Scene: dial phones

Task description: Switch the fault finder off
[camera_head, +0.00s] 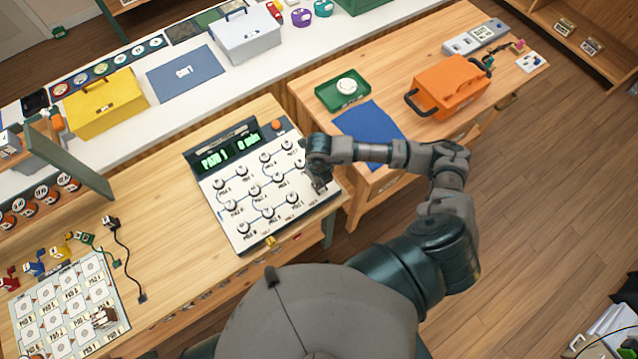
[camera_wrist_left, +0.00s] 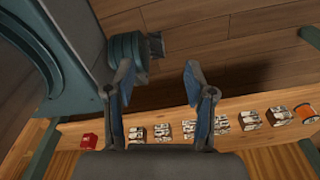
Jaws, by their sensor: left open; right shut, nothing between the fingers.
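The fault finder (camera_head: 262,214) is a white panel with several round black-and-white knobs joined by blue lines. It lies on the wooden bench with a dark display (camera_head: 228,146) lit in green along its back edge. An orange button (camera_head: 277,125) sits at the right end of the display. My right gripper (camera_head: 320,186) is shut and empty over the right edge of the panel, by the rightmost knobs. I cannot tell if it touches the panel. My left gripper (camera_wrist_left: 160,92) is open and empty in the left wrist view, above a wooden ledge, away from the fault finder.
A yellow toolbox (camera_head: 104,108) and a blue mat (camera_head: 186,73) are on the white counter behind. An orange toolbox (camera_head: 452,88) and green tray (camera_head: 342,91) are on the right bench. A white board with labelled squares (camera_head: 66,306) lies at front left. Several small labelled blocks (camera_wrist_left: 250,120) line the ledge.

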